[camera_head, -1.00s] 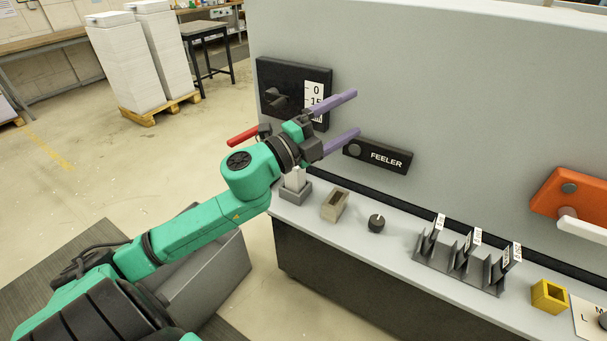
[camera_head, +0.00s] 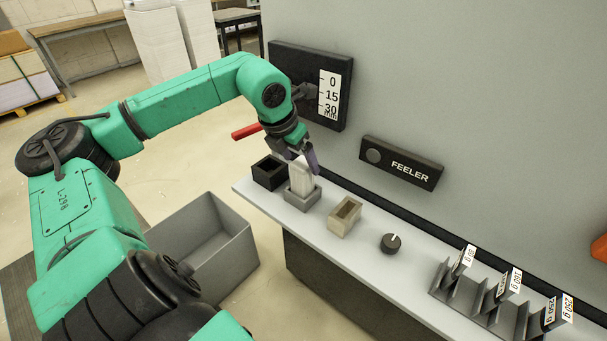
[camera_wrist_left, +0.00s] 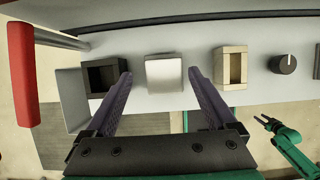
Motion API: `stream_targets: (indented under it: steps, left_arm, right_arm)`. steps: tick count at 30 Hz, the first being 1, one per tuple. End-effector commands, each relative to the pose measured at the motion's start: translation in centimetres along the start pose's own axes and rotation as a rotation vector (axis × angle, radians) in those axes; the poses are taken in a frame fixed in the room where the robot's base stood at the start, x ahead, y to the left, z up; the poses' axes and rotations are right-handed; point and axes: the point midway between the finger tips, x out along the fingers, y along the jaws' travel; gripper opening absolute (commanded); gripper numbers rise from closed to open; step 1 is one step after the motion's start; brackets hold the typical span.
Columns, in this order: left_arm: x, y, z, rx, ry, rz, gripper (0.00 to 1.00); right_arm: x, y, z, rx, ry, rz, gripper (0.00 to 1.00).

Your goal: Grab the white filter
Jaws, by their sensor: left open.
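The white filter (camera_head: 301,175) stands upright in a grey square holder (camera_head: 304,197) on the machine's ledge. In the left wrist view the white filter (camera_wrist_left: 164,73) lies between my two fingers, nearer the tips. My left gripper (camera_head: 304,160) points down at the filter from above and is open. In the left wrist view the left gripper (camera_wrist_left: 158,76) has a purple finger on each side of the filter, with a visible gap on both sides. How far the fingertips are above the holder is hard to tell. My right gripper is not clearly in the head view; a green arm with a small gripper (camera_wrist_left: 268,122) shows at the right of the wrist view.
A black holder (camera_head: 269,172) and a beige holder (camera_head: 345,216) flank the filter's holder closely. A dark knob (camera_head: 390,243) and angled grey racks (camera_head: 485,297) stand further right. A red handle (camera_head: 246,131) sticks out at left. A grey bin (camera_head: 215,250) stands below the ledge.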

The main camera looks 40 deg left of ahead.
Motion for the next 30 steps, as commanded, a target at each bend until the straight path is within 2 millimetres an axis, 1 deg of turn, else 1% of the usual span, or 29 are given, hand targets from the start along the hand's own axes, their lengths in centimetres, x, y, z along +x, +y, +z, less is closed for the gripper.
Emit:
stream_targets:
  steps: [1,3,6,9,10,12,16,17,18,20,21,23,24,30]
  left_arm:
    - [0.1,-0.1,0.1,-0.001,0.002,-0.004,0.90]
    - [0.7,-0.4,0.2,-0.001,0.001,-0.008,0.90]
    - [2.5,-0.7,0.2,-0.001,0.001,-0.010,0.90]
    - [4.5,-0.6,0.0,-0.002,0.001,-0.007,0.90]
    - [4.8,-0.5,0.0,-0.001,0.000,-0.005,0.90]
    - [5.2,-0.5,-0.1,0.000,0.000,-0.003,0.90]
    - [5.3,-0.5,-0.1,0.001,0.000,-0.002,0.90]
    - [5.3,-0.5,-0.1,0.001,0.000,-0.002,0.86]
    - [5.3,-0.5,-0.1,0.001,0.000,-0.002,0.71]
    - [5.2,-0.5,-0.1,0.001,0.000,-0.002,0.48]
    - [5.2,-0.5,-0.1,0.001,0.000,-0.002,0.33]
    - [5.2,-0.5,-0.1,0.001,0.000,-0.002,0.10]
    - [5.2,-0.5,-0.1,0.001,0.000,-0.002,0.00]
    - [5.2,-0.5,-0.1,0.001,-0.001,-0.002,0.00]
  right_arm:
    - [-0.9,0.0,-0.3,0.000,0.003,0.000,0.50]
    - [-2.2,0.0,-0.6,0.000,0.006,0.000,0.50]
    - [-3.5,0.1,-0.8,0.000,0.008,0.000,0.50]
    - [-3.8,0.1,-0.8,0.000,0.008,0.001,0.50]
    - [-3.8,0.1,-0.8,0.000,0.008,0.001,0.50]
    - [-3.7,0.1,-0.8,0.000,0.008,0.001,0.50]
    - [-3.6,0.1,-0.8,0.001,0.009,0.001,0.50]
    - [-3.6,0.1,-0.8,0.001,0.009,0.001,0.50]
    - [-3.6,0.1,-0.8,0.001,0.009,0.001,0.50]
    - [-3.6,0.2,-0.8,0.001,0.009,0.002,0.50]
    - [-3.6,0.2,-0.8,0.001,0.009,0.002,0.50]
    - [-3.6,0.3,-0.8,0.001,0.009,0.003,0.50]
    - [-3.6,0.3,-0.8,0.001,0.009,0.003,0.50]
    - [-3.6,0.4,-0.8,0.001,0.009,0.005,0.50]
